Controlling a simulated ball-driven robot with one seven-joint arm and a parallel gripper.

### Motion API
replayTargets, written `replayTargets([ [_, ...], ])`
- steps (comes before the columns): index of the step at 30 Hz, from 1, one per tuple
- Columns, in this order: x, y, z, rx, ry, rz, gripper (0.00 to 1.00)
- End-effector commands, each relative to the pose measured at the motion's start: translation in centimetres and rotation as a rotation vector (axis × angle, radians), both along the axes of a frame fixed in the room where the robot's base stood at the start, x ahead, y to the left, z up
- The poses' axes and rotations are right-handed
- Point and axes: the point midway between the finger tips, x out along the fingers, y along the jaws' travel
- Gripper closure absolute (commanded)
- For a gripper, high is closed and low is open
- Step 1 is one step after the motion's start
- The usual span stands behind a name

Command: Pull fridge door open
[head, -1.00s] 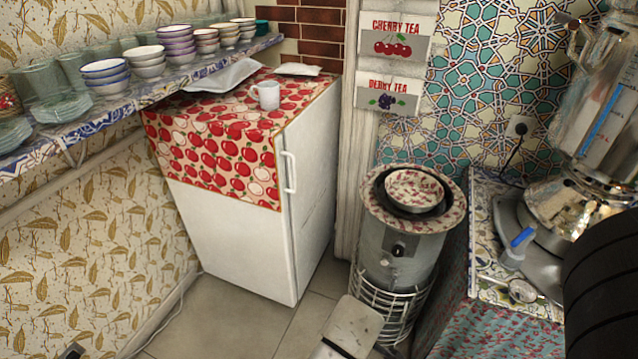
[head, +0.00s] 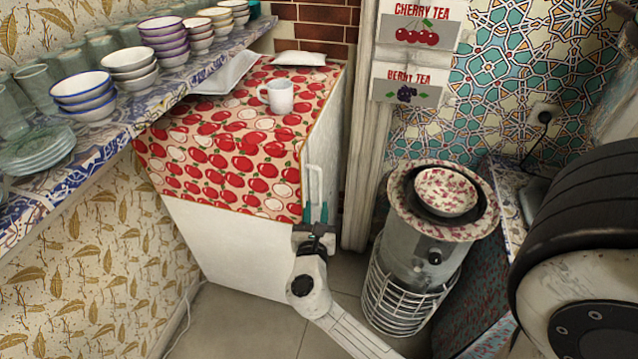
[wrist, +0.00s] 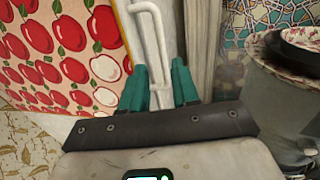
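The white fridge (head: 235,252) stands against the left wall, its top draped with a red apple-print cloth. Its door looks closed. The white vertical handle (head: 315,186) is on the front edge at the right; in the wrist view the handle (wrist: 155,38) runs down between my fingers. My gripper (head: 317,212) is at the lower part of the handle. In the wrist view my gripper (wrist: 160,88) has its two green fingers apart, one on each side of the handle, with gaps visible. It is open around the handle.
A round stove (head: 415,255) with a patterned bowl (head: 446,191) on top stands to the right of the fridge, close to my arm. A mug (head: 277,96) stands on the cloth. A shelf (head: 110,140) with bowls and glasses runs along the left wall.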

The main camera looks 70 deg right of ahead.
Motion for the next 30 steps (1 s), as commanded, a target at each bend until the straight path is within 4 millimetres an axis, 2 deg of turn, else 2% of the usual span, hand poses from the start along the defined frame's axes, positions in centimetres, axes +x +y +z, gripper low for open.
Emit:
replayTargets([
  [9,1.5,-5.6,0.2,0.0,-0.005,-0.006,0.7],
  [15,2.2,-8.1,0.1,0.001,-0.005,-0.004,0.7],
  [20,2.5,-8.9,0.1,0.003,-0.006,-0.002,0.7],
  [28,2.5,-9.0,0.1,0.003,-0.006,-0.002,0.7],
  [30,2.5,-9.0,0.1,0.003,-0.006,-0.002,0.75],
])
